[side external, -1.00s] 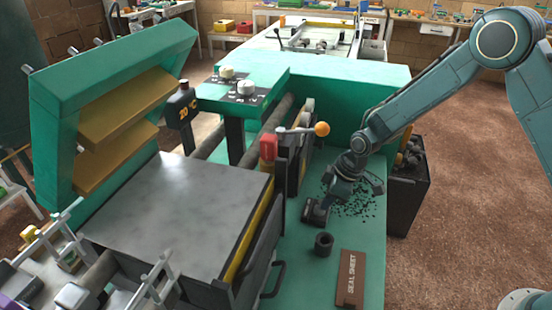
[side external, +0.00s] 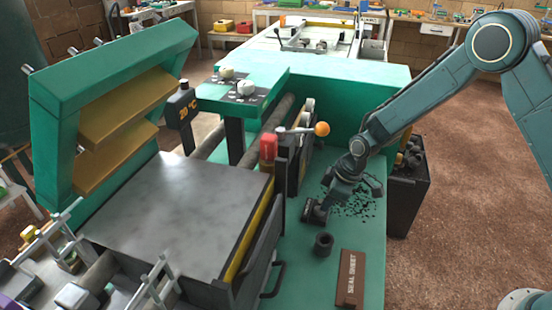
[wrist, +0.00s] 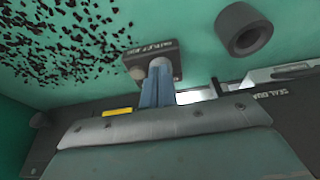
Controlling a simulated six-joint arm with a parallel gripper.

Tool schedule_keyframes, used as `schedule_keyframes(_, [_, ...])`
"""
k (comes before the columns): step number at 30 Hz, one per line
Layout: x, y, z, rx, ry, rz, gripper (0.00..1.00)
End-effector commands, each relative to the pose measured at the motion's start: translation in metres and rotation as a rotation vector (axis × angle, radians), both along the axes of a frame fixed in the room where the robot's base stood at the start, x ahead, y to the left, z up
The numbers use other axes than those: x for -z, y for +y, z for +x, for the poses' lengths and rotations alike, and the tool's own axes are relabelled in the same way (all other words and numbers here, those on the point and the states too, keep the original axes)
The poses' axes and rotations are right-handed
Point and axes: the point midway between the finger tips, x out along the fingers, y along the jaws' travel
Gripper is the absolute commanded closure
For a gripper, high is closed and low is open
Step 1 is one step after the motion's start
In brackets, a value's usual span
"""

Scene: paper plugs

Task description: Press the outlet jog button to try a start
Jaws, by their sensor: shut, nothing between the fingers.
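A small dark box (wrist: 172,50) with a partly readable label ending in what looks like "JOG" stands on the green deck. It also shows in the side view (side external: 312,212). My gripper (wrist: 158,68) is shut and empty. Its fingertips are over the top of the box and appear to touch or nearly touch it. The button itself is hidden behind the fingertips, so I cannot tell whether it is pressed down. In the side view my gripper (side external: 322,203) reaches down to the box from the upper right.
A dark ring (side external: 323,244) stands just in front of the box, also in the wrist view (wrist: 243,29). Dark scraps (side external: 358,199) lie scattered beside my gripper. A brown "SEAL SHEET" plate (side external: 351,278) lies nearer. An orange-knobbed lever (side external: 321,129) rises behind.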

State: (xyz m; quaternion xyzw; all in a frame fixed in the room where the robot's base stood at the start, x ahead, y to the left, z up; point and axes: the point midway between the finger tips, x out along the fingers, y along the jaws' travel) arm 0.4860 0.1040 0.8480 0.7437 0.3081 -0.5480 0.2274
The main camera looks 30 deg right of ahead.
Motion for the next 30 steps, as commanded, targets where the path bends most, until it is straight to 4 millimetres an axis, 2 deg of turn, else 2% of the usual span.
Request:
schedule_keyframes(8, [0.0, 0.0, -0.001, 0.001, 0.002, -0.001, 1.0])
schedule_keyframes(21, [-0.019, 0.0, 0.0, 0.001, 0.0, 0.0, 1.0])
schedule_keyframes(30, [-0.021, 0.0, 0.0, 0.001, 0.002, 0.0, 1.0])
